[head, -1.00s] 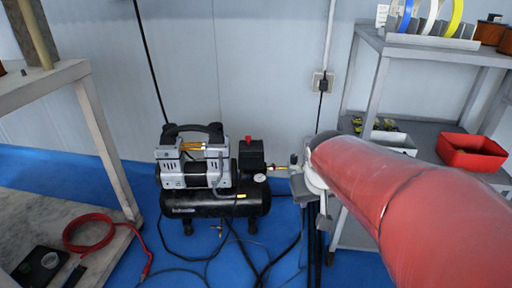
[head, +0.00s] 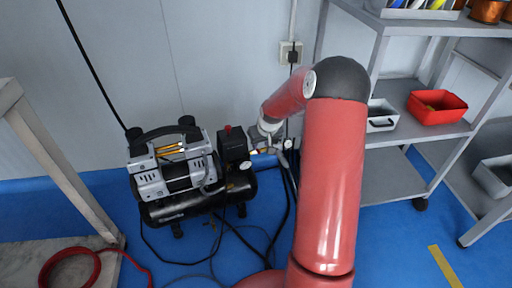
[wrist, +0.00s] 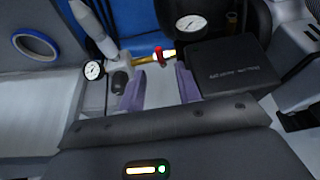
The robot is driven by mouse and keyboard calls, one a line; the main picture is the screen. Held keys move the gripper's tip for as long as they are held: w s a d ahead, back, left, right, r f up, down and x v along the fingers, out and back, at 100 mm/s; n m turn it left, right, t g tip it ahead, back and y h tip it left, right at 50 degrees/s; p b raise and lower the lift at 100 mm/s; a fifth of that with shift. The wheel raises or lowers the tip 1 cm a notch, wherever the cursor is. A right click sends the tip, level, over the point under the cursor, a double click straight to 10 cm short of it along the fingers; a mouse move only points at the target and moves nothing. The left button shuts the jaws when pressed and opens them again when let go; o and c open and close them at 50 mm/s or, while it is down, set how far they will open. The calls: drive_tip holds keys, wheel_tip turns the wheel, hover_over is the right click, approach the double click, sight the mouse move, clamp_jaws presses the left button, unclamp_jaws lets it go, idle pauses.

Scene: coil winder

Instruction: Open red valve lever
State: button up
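The small red valve lever (wrist: 160,56) sits on a brass fitting (wrist: 168,54) between the black box (wrist: 228,66) and a grey pipe piece with a gauge (wrist: 93,70) in the wrist view. My gripper (wrist: 158,82) is open, its two purple-grey fingers apart. The lever shows between and just beyond the fingertips, and nothing is held. Whether a finger touches it I cannot tell. In the head view the black and silver compressor (head: 178,172) stands on the blue floor, and my gripper (head: 264,136) is at its right side. The lever is too hidden there to make out.
A grey shelf rack (head: 385,186) with a red bin (head: 437,107) stands at the right. Black hoses and cables (head: 283,215) run down to the floor beside the compressor. A workbench (head: 60,160) with a red hose coil (head: 68,268) is at the left.

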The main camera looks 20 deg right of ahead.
sight(259, 152)
drive_tip(key=x, duration=0.5)
drive_tip(key=shift+c, duration=0.2)
drive_tip(key=shift+s+r, duration=0.1)
clamp_jaws()
